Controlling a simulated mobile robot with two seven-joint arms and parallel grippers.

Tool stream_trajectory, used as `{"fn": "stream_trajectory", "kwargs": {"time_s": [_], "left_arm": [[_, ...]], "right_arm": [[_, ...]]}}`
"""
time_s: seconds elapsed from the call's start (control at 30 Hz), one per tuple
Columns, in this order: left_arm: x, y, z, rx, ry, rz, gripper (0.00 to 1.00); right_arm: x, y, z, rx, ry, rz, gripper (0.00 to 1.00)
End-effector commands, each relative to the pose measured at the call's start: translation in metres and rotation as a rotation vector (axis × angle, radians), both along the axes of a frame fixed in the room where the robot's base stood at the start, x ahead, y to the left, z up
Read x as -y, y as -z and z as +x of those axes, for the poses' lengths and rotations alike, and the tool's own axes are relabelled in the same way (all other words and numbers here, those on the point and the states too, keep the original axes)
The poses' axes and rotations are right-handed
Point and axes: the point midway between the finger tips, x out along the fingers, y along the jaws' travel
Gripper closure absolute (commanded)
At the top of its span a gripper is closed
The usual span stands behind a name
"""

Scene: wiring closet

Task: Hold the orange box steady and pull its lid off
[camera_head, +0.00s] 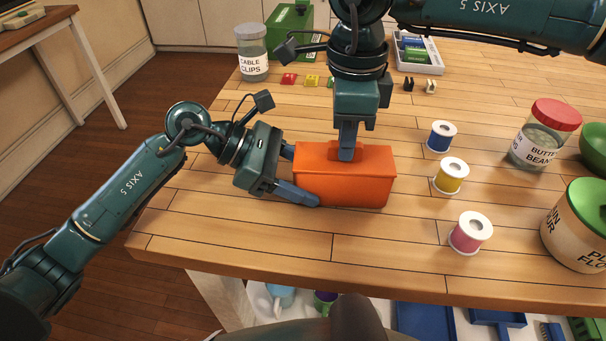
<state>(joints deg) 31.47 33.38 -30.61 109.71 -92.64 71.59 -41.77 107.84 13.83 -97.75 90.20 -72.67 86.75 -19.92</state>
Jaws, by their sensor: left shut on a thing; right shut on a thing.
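The orange box (345,192) stands upright on the wooden table, in the middle of the head view. Its orange lid (375,164) sits on top of it. My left gripper (305,174) comes in from the left and is shut on the left end of the box, one finger along the near side. My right gripper (349,152) points down from above and is shut on the raised middle part of the lid. Its fingers hide part of that handle. I cannot see a gap between lid and box.
Blue (441,136), yellow (451,175) and pink (470,232) spools stand right of the box. A red-lidded jar (543,135) and a green-lidded canister (580,228) stand further right. A cable clips jar (252,55), a green box (290,28) and a white tray (419,55) are at the back.

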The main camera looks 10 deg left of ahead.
Motion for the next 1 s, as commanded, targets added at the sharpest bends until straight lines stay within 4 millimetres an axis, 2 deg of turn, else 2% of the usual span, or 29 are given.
{"fn": "stream_trajectory", "kwargs": {"time_s": [0.37, 1.0], "left_arm": [[0.000, 0.000, 0.000, 0.000, 0.000, 0.000, 0.68], [0.000, 0.000, 0.000, 0.000, 0.000, 0.001, 0.68]], "right_arm": [[0.000, -0.001, 0.000, 0.001, 0.000, 0.000, 1.00], [0.000, -0.018, 0.000, 0.002, 0.000, 0.001, 1.00]]}}
